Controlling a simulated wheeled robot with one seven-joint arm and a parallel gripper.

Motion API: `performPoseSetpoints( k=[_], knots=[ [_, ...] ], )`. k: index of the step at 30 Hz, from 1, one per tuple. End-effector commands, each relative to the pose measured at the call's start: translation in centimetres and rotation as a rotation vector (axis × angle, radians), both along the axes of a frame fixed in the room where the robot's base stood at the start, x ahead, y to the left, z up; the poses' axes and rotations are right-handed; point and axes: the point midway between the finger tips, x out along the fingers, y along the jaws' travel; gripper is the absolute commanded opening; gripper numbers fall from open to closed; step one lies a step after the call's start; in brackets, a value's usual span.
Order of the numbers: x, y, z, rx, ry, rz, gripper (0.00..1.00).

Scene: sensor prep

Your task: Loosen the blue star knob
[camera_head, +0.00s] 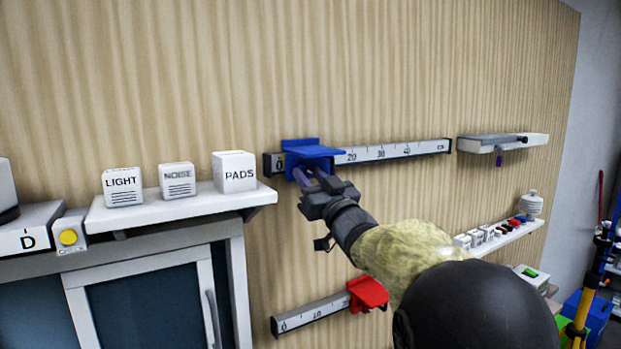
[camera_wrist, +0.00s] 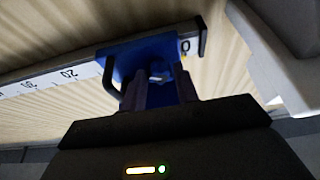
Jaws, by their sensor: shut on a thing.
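A blue slider (camera_head: 313,150) sits near the zero end of the upper ruler rail (camera_head: 400,152) on the wood-panelled wall. My gripper (camera_head: 307,177) reaches up to the slider's near underside. In the wrist view, my two fingers (camera_wrist: 160,88) stand against the blue slider (camera_wrist: 135,55), close to the rail's zero mark. They are shut on the blue star knob, which is mostly hidden between them; its outline is not clear in either view. A small pale spot shows between the fingertips.
A lower ruler rail (camera_head: 312,312) carries a red slider (camera_head: 367,293). A white shelf (camera_head: 180,207) to the left holds LIGHT, NOISE and PADS boxes. A grey-white shelf (camera_head: 503,143) is at the upper right.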

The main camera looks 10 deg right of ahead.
Motion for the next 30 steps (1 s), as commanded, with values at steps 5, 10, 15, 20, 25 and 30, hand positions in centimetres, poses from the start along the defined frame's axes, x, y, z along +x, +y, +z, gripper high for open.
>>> performPoseSetpoints(
  k=[5, 10, 15, 20, 25, 30],
  knots=[
    [0.00, -0.04, -0.10, -0.025, -0.008, 0.000, 0.08],
    [0.02, -0.14, -0.21, -0.082, -0.028, -0.001, 0.08],
    [0.07, -0.29, -0.27, -0.179, -0.060, -0.001, 0.08],
    [0.12, -0.43, -0.24, -0.304, -0.100, -0.001, 0.08],
    [0.18, -0.57, -0.09, -0.456, -0.148, -0.002, 0.08],
    [0.22, -0.70, 0.14, -0.609, -0.198, -0.001, 0.08]
  ],
)
